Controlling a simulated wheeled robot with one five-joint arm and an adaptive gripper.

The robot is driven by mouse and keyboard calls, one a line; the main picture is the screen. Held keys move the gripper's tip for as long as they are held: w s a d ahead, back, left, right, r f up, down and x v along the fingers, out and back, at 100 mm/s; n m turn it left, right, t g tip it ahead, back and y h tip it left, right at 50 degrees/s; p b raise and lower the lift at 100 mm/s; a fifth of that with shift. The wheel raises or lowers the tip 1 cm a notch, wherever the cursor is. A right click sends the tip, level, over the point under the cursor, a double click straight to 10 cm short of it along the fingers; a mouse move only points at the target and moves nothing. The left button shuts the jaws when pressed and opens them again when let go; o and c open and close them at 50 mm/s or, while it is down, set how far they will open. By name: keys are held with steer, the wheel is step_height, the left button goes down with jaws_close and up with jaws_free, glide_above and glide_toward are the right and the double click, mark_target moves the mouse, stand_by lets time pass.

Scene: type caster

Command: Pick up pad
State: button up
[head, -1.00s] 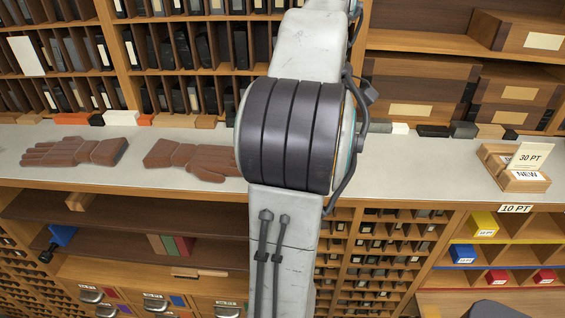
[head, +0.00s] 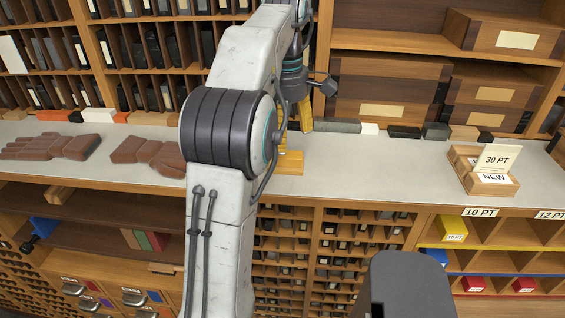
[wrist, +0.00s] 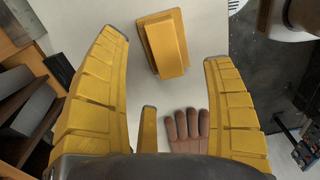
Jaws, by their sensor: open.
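A yellow-orange block with a raised upper part, seemingly the pad (wrist: 163,43), lies on the pale counter top in the wrist view. In the head view it shows as a small orange block (head: 286,166) on the counter, partly hidden behind my arm. My gripper (wrist: 166,47) has yellow segmented fingers spread wide apart, with nothing between them. A narrow third finger shows between the two. The block lies beyond the fingertips, apart from them. In the head view only part of my gripper (head: 303,112) shows behind my arm, above the counter.
Brown segmented hands (head: 55,146) lie on the counter at left; one shows below the block in the wrist view (wrist: 187,127). A wooden holder with a "30 PT" card (head: 490,172) stands at right. Shelves (head: 395,90) rise behind. The counter (head: 380,165) is clear between.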

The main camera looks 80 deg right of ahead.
mark_target(286, 154)
steer(key=shift+s+f+b, duration=0.2)
steer(key=shift+f+b, duration=0.2)
steer(key=shift+f, duration=2.3)
steer(key=c, duration=1.3)
